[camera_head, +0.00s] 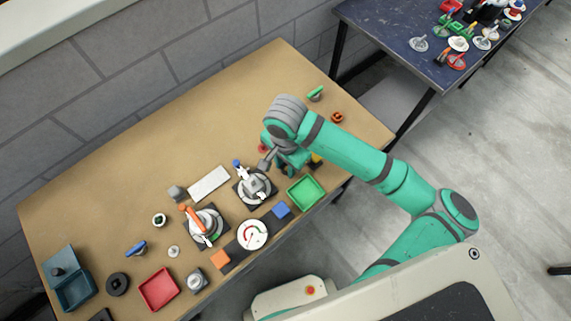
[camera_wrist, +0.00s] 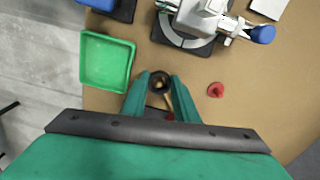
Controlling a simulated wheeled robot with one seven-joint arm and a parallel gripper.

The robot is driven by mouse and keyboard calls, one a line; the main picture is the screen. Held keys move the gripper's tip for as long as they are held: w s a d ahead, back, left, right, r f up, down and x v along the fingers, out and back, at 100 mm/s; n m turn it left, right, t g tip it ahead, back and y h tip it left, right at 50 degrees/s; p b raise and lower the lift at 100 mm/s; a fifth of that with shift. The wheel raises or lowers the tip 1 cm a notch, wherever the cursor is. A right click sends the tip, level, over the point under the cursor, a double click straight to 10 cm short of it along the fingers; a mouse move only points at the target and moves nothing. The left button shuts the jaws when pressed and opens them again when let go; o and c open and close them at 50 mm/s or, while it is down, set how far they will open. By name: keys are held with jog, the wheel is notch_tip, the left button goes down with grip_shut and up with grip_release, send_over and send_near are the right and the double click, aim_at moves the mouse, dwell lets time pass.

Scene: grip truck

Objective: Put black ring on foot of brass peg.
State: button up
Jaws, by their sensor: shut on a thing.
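My gripper (camera_wrist: 160,82) is shut on a small dark ring, the black ring (camera_wrist: 159,75), which sits between the two green fingertips in the wrist view. A thin brass-coloured piece (camera_wrist: 169,102), which looks like the brass peg, shows between the fingers beside the ring. The fingers and ring hide part of it, and its foot is not clear. I cannot tell whether the ring touches it. In the head view my gripper (camera_head: 272,162) is over the right part of the table, and its own arm hides the held ring.
A green tray (camera_wrist: 105,63) lies left of my gripper in the wrist view, and a red knob-like piece (camera_wrist: 215,90) lies to its right. A grey fixture with a blue-tipped handle (camera_wrist: 262,33) stands close by. Several other parts crowd the table's front; its back is clearer.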

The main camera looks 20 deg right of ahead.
jog(key=shift+f, duration=0.2)
dwell(0.3)
jog(key=o, duration=1.4)
jog(key=shift+o, duration=0.2)
notch_tip(320, 180, up, 8)
jog(key=shift+f, duration=0.25)
